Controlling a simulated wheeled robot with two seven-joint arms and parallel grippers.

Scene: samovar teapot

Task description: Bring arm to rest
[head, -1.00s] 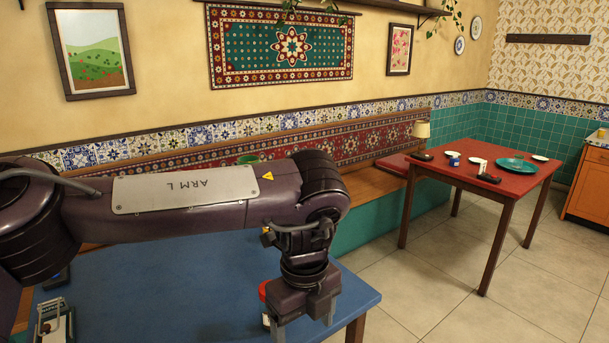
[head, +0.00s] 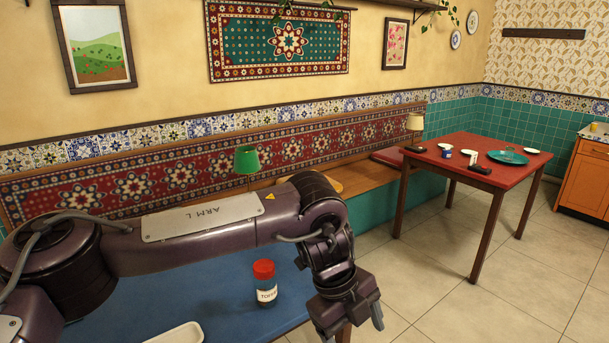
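My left arm (head: 200,226) reaches across the blue table from the left. Its gripper (head: 356,328) points down past the table's right edge, over the floor. The fingers show only in part, and I see nothing held between them. How far apart they are is hard to tell. My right gripper is out of view.
A jar with a red lid (head: 265,284) stands on the blue table (head: 225,300), left of my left gripper. A white tray (head: 180,334) lies at the bottom edge. A green lamp (head: 247,160) is behind the arm. A red table (head: 470,150) with dishes stands farther right.

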